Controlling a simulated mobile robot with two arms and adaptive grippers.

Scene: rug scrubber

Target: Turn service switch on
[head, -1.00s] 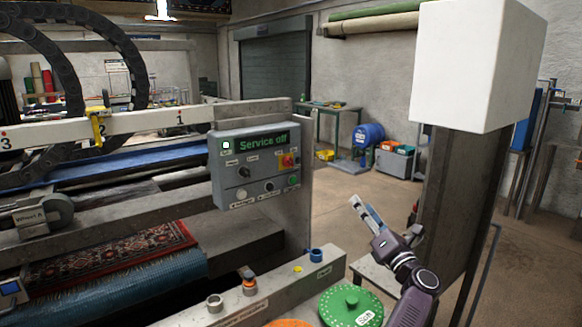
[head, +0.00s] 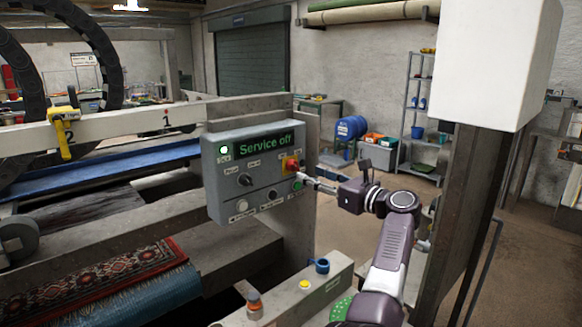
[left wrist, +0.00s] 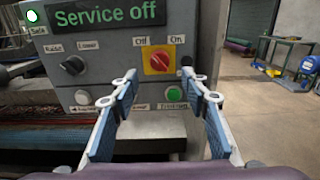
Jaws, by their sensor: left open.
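The grey control box (head: 222,196) has a display (head: 264,145) reading "Service off" in green. The service switch (head: 291,165) is a red knob on a yellow plate at the box's right side. In the left wrist view the switch (left wrist: 159,63) sits below the labels "Off" and "On". My left gripper (head: 308,183) is just in front of the box's right side, near the switch. In the left wrist view my left gripper (left wrist: 158,76) is open and empty, its fingers spread to either side of the knob, with no visible contact. My right gripper is not in view.
A green button (left wrist: 173,95) lies below the switch, and a black selector (head: 246,180) is to its left. A concrete ledge (head: 290,301) with a blue ring (head: 319,265) stands below. A grey post (head: 470,200) rises at right. Open floor lies behind.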

